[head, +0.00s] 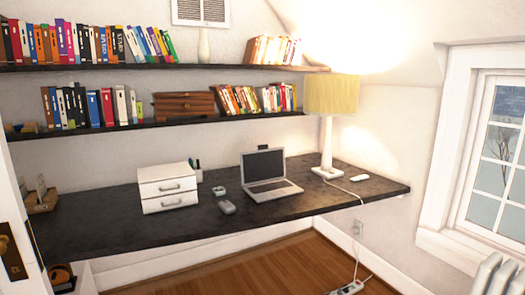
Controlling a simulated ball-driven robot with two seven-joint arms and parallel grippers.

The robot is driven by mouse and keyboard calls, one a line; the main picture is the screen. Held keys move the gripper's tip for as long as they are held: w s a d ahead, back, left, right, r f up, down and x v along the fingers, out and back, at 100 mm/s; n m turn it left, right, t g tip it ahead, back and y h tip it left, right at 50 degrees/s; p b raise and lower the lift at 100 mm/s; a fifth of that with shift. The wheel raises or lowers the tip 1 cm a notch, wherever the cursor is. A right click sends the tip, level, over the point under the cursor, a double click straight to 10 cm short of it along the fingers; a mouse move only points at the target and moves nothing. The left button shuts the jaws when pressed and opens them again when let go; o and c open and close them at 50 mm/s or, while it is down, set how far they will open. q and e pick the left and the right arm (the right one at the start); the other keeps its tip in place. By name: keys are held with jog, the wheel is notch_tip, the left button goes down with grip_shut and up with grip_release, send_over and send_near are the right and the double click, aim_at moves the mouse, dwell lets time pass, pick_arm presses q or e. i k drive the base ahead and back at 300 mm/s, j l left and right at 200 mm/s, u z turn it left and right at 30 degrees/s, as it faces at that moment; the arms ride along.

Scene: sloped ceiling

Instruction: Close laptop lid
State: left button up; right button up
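A silver laptop (272,190) stands open on the dark desk (110,225), right of the desk's middle. Its lid (263,165) is raised with a dark screen facing me, and its keyboard base lies flat on the desktop. Neither of my grippers shows in the head view, so nothing of mine touches the laptop here.
A lamp (327,130) stands right of the laptop. Shelves (170,123) with books hang above. A white door (14,215) edges the left, a window (495,150) the right.

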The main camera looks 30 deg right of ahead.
aim_at(264, 165)
jog(key=i+l, duration=0.7)
